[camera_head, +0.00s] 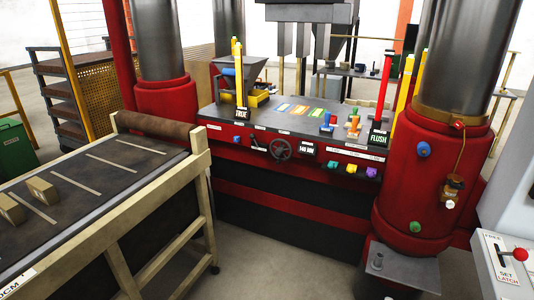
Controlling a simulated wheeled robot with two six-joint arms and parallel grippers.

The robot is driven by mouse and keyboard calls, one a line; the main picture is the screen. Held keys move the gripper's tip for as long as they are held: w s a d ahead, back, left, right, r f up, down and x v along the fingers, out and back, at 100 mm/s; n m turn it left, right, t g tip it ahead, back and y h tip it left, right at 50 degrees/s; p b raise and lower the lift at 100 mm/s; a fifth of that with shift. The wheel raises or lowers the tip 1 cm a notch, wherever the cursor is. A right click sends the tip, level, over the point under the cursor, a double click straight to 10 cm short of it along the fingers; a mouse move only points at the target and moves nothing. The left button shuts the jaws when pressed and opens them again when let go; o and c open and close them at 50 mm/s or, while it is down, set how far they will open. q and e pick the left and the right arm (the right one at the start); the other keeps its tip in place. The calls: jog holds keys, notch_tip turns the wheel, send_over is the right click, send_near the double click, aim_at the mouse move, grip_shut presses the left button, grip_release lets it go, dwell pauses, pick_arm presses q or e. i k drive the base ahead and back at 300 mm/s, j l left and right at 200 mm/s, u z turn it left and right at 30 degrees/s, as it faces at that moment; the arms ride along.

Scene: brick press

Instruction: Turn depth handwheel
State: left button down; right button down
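The depth handwheel (281,149) is a small dark spoked wheel on the red front panel of the press, near the middle of the view. A white label (307,147) with dark print, partly too small to read, sits just right of it. The panel belongs to a console (290,122) with a dark top between two red column bases. Neither of my grippers shows in the view, and nothing touches the wheel.
A conveyor table (200,160) with two tan bricks (42,191) stands at the left. Colored knobs (351,169) line the panel's right side. The right column (425,180) carries a hanging lock-like item (453,188). A lever box (506,262) is at far right. Floor before the panel is open.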

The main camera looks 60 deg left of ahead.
aim_at(280, 150)
jog(key=u, duration=2.1)
jog(key=i+l, duration=0.2)
jog(key=i, duration=0.25)
jog(key=i+l, duration=0.2)
jog(key=i, duration=0.3)
jog(key=i+l+z, duration=0.1)
jog(key=i+l, duration=0.15)
jog(key=i, duration=0.2)
jog(key=i+l, duration=0.15)
jog(key=i, duration=0.35)
